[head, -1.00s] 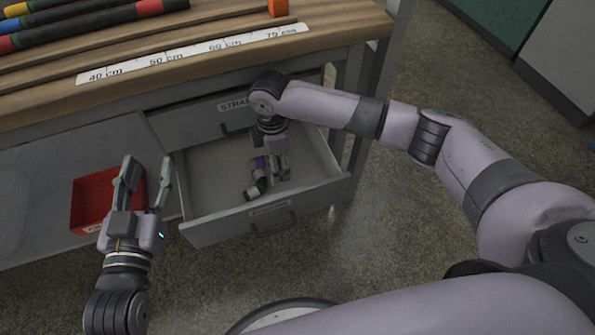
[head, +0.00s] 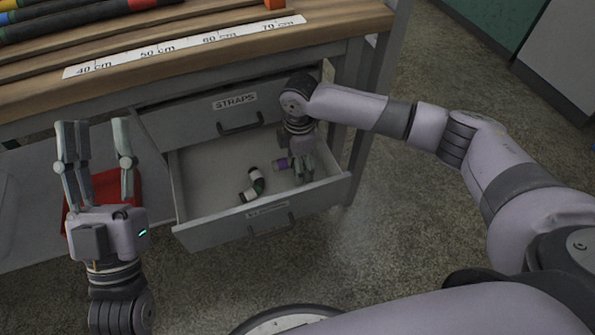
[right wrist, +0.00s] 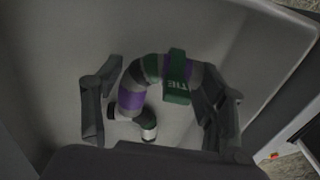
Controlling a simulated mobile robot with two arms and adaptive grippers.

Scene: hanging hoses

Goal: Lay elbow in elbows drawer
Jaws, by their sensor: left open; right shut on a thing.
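An elbow with a purple band (head: 281,164) is in my right gripper (head: 302,168), low inside the open lower drawer (head: 207,236). In the right wrist view this elbow (right wrist: 132,99) curves between the fingers (right wrist: 155,110), with purple and green bands and a green tag. I cannot tell if it touches the drawer floor. Another elbow (head: 254,184), dark with green and white, lies on the drawer floor left of the gripper; its white end (right wrist: 148,132) shows beyond the held one. The drawer's front label is too blurred to read. My left gripper (head: 97,138) is open and empty, left of the drawer.
The STRAPS drawer (head: 220,110) sits above the open drawer. A red bin (head: 131,190) is partly hidden behind my left gripper. The workbench (head: 330,37) carries a ruler strip (head: 185,46) and banded hoses (head: 60,23). The drawer's left side has free floor.

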